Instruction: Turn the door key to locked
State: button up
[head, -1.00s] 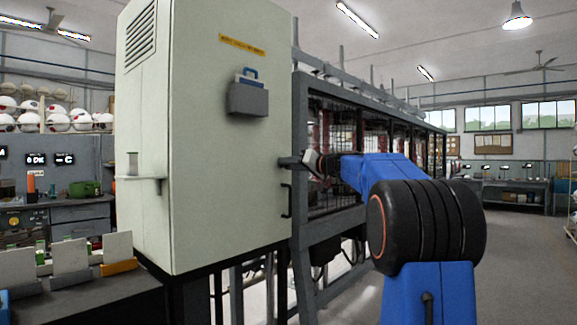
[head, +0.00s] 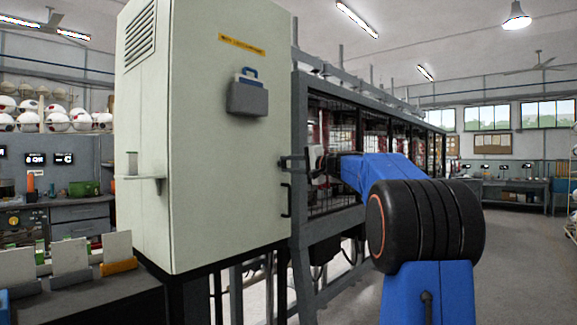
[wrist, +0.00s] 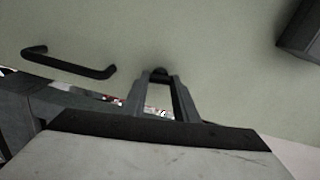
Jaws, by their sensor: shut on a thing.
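The pale cabinet door (head: 215,190) faces me at the left of the head view. My gripper (head: 284,163) is at the door's right edge, above the black door handle (head: 287,200). In the wrist view my gripper (wrist: 161,76) is shut on a small dark piece, the door key (wrist: 160,71), at the door face. The fingertips hide most of the key, so its angle cannot be read. The handle (wrist: 70,65) lies left of the fingers there, apart from them.
A caged press frame (head: 335,215) stands right behind my arm. The floor at right is open.

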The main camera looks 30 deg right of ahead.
jog(key=shift+f+m, duration=0.1)
jog(key=shift+m, duration=0.7)
jog(key=o, duration=1.1)
jog(key=shift+c, duration=0.2)
jog(key=v, duration=1.7)
jog(key=shift+s, duration=0.2)
jog(key=shift+d, duration=0.1)
